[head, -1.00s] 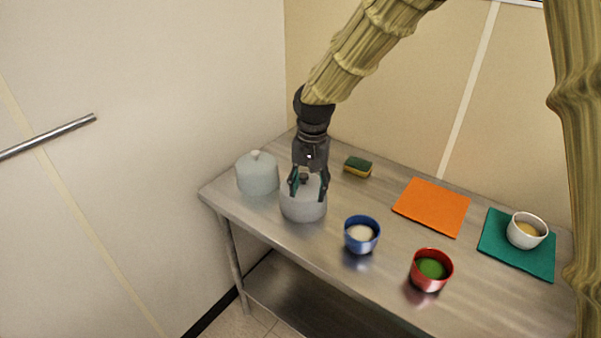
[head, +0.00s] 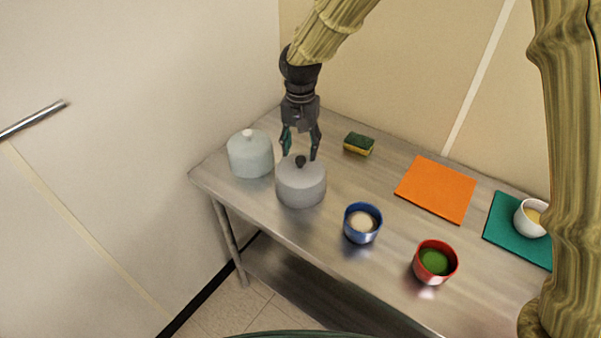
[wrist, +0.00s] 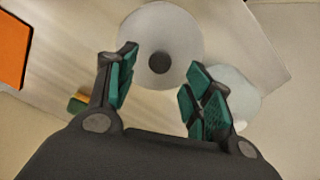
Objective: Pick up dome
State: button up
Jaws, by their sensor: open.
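A grey dome (head: 301,186) with a dark round knob (head: 300,161) stands upright on the steel table, left of the middle in the head view. It also shows in the wrist view as a pale disc (wrist: 178,26) with the knob (wrist: 159,63) near its centre. A second, paler dome (head: 250,155) with a light knob stands just left of it, and is partly hidden behind a finger in the wrist view (wrist: 240,92). My gripper (head: 300,154) is open and empty above the grey dome, with its fingertips around or just above knob height. I cannot tell whether anything touches.
The steel table (head: 322,228) also holds a green and yellow sponge (head: 358,144), an orange mat (head: 436,188), a blue cup (head: 362,224), a red cup (head: 435,262) and a white cup (head: 531,218) on a teal mat (head: 503,232). A wall stands close on the left.

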aim_at(301, 158)
jog(key=shift+w+f, duration=0.2)
jog(key=shift+f, duration=0.25)
jog(key=shift+s+f+p, duration=0.6)
jog(key=shift+f+p, duration=0.3)
jog(key=shift+f, duration=0.05)
jog(key=shift+w+f, duration=0.2)
jog(key=shift+f, duration=0.3)
jog(key=shift+w+f, duration=0.2)
jog(key=shift+f, duration=0.3)
jog(key=shift+s+r, duration=0.15)
jog(key=shift+s, duration=0.1)
grip_shut()
